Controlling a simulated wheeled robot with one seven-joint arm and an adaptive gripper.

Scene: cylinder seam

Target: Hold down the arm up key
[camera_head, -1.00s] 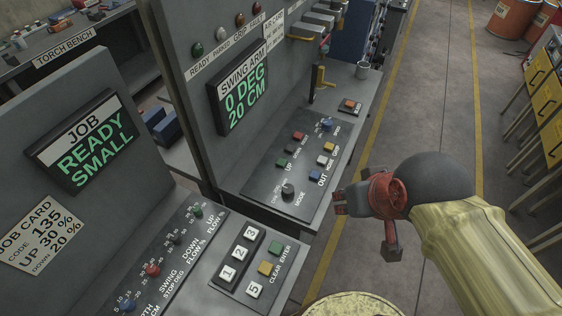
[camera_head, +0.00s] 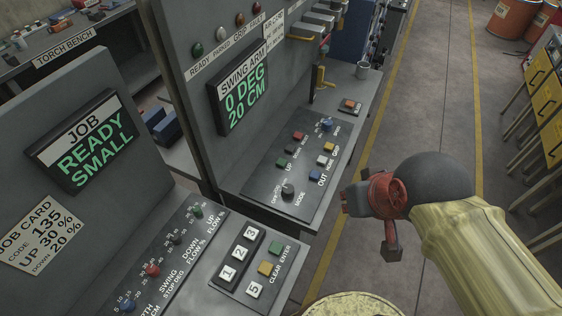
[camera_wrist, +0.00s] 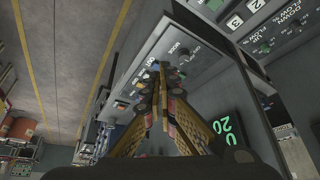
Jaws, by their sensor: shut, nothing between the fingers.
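The swing arm panel (camera_head: 262,182) slopes on the middle console, with its display (camera_head: 240,90) reading 0 DEG, 20 CM. My gripper (camera_head: 347,201) is in front of the panel's right edge, apart from the keys in the head view. In the wrist view its fingers (camera_wrist: 160,66) are together and empty, pointing towards the panel. The fingers hide part of the panel there, and I cannot tell their exact height above it.
A blue OUT key (camera_head: 315,176), a mode knob (camera_head: 288,190) and a blue knob (camera_head: 326,125) share the panel. A yellow handle (camera_head: 320,74) and a metal cup (camera_head: 362,70) stand behind. The job console (camera_head: 215,296) is at front left.

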